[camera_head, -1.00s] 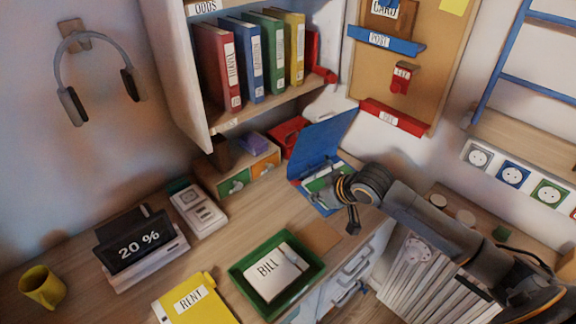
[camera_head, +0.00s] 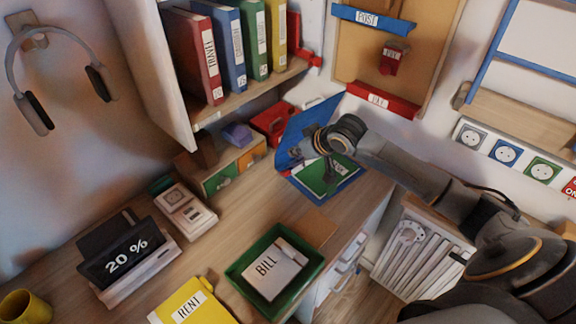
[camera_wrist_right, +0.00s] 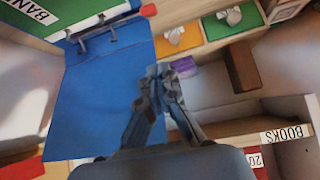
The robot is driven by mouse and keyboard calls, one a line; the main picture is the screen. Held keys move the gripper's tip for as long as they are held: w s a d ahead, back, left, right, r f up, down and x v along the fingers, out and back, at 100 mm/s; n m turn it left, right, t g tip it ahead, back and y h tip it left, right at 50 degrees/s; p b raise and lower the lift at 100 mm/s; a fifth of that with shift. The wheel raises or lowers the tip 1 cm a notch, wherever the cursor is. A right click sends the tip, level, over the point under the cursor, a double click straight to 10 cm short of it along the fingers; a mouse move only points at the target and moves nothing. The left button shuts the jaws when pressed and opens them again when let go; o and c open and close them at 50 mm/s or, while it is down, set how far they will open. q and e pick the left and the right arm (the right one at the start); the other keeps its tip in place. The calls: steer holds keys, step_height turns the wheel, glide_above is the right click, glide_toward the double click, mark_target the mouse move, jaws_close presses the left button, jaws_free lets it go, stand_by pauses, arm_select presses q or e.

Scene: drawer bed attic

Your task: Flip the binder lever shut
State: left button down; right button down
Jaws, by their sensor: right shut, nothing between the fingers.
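The blue binder (camera_head: 318,108) lies open at the back of the desk, its cover tilted up. A green sheet (camera_head: 318,176) lies inside; in the wrist view the sheet (camera_wrist_right: 42,18) reads "BAN…". In the wrist view a metal ring mechanism (camera_wrist_right: 92,30) crosses the blue binder (camera_wrist_right: 98,90). A red tip (camera_wrist_right: 148,10) sticks out at its right end, probably the lever. My right gripper (camera_wrist_right: 160,72) is shut and empty beside the blue cover's edge, apart from the red tip in the picture. In the head view my right gripper (camera_head: 298,156) overlaps the binder, partly hiding it.
A drawer box (camera_head: 236,170) stands left of the binder, with a red object (camera_head: 272,122) behind it. A shelf (camera_head: 250,94) with upright binders is above. A green tray (camera_head: 312,265) with a BILL paper is in front. Bare desk lies between.

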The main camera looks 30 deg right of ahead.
glide_above(288, 172)
steer(key=w, duration=0.2)
step_height(288, 172, down, 5)
steer(key=shift+w+a+f, duration=0.1)
steer(key=shift+w+a, duration=0.05)
steer(key=shift+s+f+p, duration=0.25)
steer(key=shift+s+f, duration=0.05)
steer(key=shift+f, duration=0.25)
steer(key=shift+s+f+p, duration=0.2)
steer(key=shift+s+f, duration=0.1)
steer(key=shift+f, duration=0.25)
steer(key=shift+s+d+f, duration=0.25)
steer(key=shift+s+f, duration=0.25)
steer(key=shift+f, duration=0.1)
arm_select(q)
steer(key=shift+r, duration=0.6)
arm_select(e)
steer(key=shift+f, duration=0.1)
